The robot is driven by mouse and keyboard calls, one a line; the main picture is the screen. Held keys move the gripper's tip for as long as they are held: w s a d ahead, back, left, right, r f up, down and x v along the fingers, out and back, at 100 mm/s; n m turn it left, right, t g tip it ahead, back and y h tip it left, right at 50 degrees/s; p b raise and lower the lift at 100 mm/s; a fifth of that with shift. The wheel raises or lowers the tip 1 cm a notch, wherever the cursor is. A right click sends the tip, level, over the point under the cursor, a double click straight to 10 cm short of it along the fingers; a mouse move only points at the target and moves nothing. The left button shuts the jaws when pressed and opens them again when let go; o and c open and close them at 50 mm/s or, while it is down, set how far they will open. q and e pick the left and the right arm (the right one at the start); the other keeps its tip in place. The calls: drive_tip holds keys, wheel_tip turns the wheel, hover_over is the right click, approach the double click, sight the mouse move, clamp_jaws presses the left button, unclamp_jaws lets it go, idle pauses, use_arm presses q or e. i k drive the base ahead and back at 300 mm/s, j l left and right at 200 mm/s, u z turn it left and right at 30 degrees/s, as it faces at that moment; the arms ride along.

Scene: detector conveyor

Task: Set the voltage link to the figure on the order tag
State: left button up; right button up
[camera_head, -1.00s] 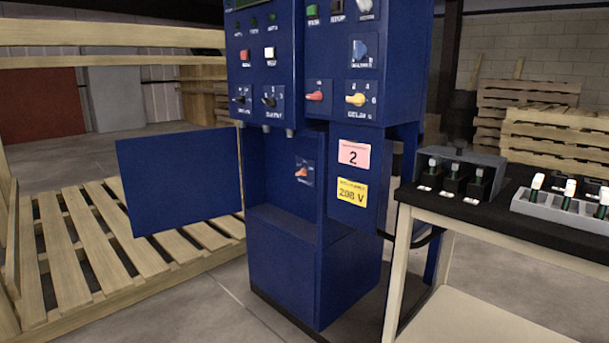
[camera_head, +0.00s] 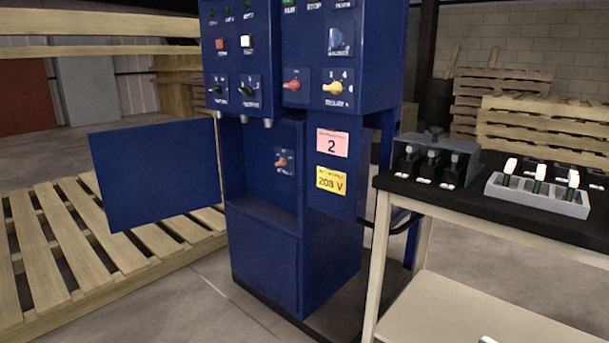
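The blue control cabinet (camera_head: 300,225) stands in the middle with its lower compartment door (camera_head: 155,177) swung open to the left. Inside the compartment is a small orange-red knob on a plate, the voltage link (camera_head: 282,161); its setting is too small to read. A yellow tag (camera_head: 331,181) on the cabinet's side reads 208 V. A pink tag (camera_head: 333,143) above it reads 2. Neither of my grippers is in view.
A table (camera_head: 440,201) with a black top stands at the right, holding a grey block (camera_head: 538,196) with white-topped parts and a dark rack (camera_head: 436,158). Wooden pallets lie at the left and stand stacked behind. Floor shows in front of the cabinet.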

sight(283, 161)
drive_tip(key=i+j+z, duration=0.4)
drive_tip(key=i+j, duration=0.15)
drive_tip(key=i, duration=0.35)
drive_tip(key=i+j+z, duration=0.45)
drive_tip(key=i+j, duration=0.35)
